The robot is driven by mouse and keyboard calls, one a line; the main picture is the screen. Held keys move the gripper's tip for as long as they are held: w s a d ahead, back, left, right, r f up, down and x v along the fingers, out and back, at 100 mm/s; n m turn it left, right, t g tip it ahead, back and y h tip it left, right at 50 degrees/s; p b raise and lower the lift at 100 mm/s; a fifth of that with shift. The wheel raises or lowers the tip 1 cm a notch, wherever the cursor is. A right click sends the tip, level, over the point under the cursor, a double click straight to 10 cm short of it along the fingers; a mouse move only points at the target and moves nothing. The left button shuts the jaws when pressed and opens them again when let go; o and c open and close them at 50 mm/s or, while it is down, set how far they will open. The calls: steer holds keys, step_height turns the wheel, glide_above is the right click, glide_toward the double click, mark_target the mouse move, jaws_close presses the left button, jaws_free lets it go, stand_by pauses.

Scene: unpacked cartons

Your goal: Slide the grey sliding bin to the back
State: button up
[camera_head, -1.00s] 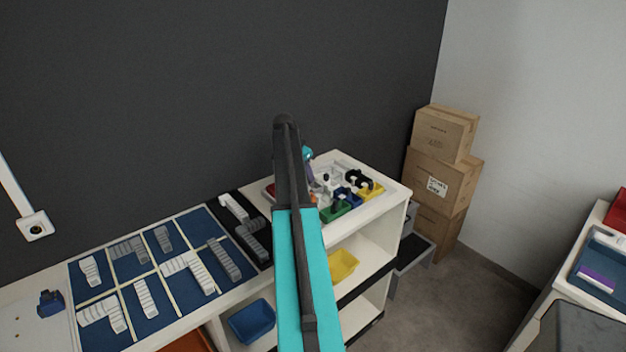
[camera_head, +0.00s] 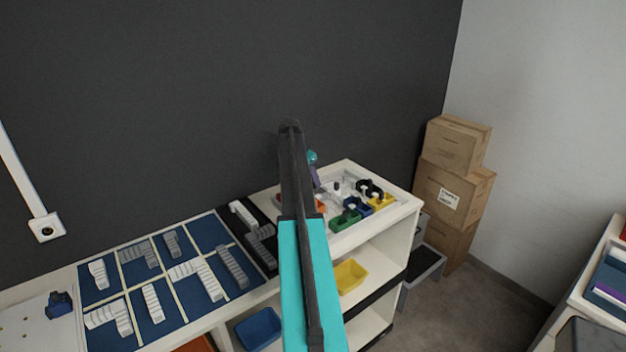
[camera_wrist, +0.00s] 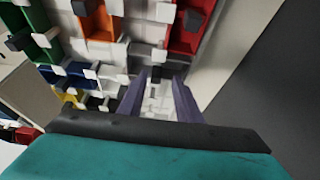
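A white board (camera_head: 340,192) on the shelf unit's top carries several small coloured sliding bins. A green bin (camera_head: 345,220), a blue bin (camera_head: 357,207) and a yellow bin (camera_head: 382,202) show in the head view. My gripper (camera_wrist: 160,88) is open, with its two purple-grey fingers apart over pale parts of the board. In the head view my arm hides most of the gripper. A blue bin (camera_wrist: 67,77) and an orange bin (camera_wrist: 97,22) lie left of the fingers, and a red bin (camera_wrist: 187,32) lies beyond them. I cannot clearly make out which part is the grey bin.
Blue panels (camera_head: 205,235) with grey stepped pieces lie on the counter to the left. A yellow container (camera_head: 349,276) and a blue container (camera_head: 259,329) sit on lower shelves. Stacked cartons (camera_head: 452,190) stand to the right. A dark wall (camera_head: 200,90) rises behind.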

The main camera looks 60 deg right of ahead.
steer(key=shift+a+r, duration=0.25)
steer(key=shift+r, duration=0.25)
steer(key=b+v, duration=0.3)
steer(key=v, duration=0.9)
steer(key=shift+r+b, duration=0.35)
